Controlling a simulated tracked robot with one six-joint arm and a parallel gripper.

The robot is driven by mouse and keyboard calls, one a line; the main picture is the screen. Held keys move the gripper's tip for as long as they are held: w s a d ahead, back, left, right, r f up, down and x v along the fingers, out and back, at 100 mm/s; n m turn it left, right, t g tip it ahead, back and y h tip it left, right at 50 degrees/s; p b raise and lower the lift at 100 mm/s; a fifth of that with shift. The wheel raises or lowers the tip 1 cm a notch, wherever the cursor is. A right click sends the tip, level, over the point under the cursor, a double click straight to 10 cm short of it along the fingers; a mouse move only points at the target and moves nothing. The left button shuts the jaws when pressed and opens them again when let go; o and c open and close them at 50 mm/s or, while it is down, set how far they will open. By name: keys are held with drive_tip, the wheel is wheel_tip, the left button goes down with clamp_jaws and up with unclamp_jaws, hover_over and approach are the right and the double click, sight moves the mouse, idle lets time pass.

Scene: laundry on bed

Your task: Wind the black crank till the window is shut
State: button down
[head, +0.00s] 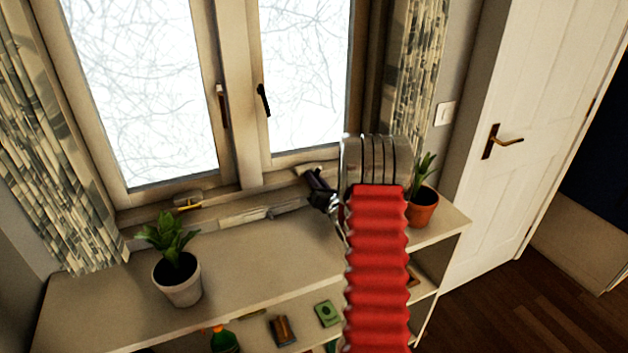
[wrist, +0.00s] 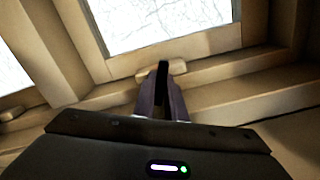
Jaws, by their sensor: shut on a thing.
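The window (head: 307,77) has two sashes, and its right sash stands above my gripper. I cannot tell from these views how far that sash is from its frame. In the wrist view, the black crank (wrist: 163,70) stands up between my fingers, in front of a pale wooden-coloured base on the sill. My gripper (wrist: 162,96) is shut on the crank, with one finger on each side. In the head view, my gripper (head: 317,181) is at the sill below the right sash. There the crank is mostly hidden by the dark fingers.
A brass-coloured fitting (head: 188,202) sits on the sill under the left sash. A black handle (head: 263,100) and a brown handle (head: 222,107) are on the sashes. Potted plants stand on the shelf top (head: 240,262), left (head: 178,278) and right (head: 422,208). Curtains hang at both sides.

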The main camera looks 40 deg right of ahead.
drive_tip(key=m, duration=0.3)
drive_tip(key=shift+s+a+f+m, duration=0.1)
drive_tip(key=shift+f+m, duration=0.25)
drive_tip(key=shift+m, duration=2.05)
drive_tip(key=c, duration=2.1)
unclamp_jaws()
drive_tip(key=o, duration=0.3)
drive_tip(key=shift+r, duration=0.25)
drive_tip(key=v, duration=1.3)
drive_tip(key=shift+s+a+r, duration=0.1)
drive_tip(key=shift+s+a, duration=0.1)
drive_tip(key=shift+s, duration=0.05)
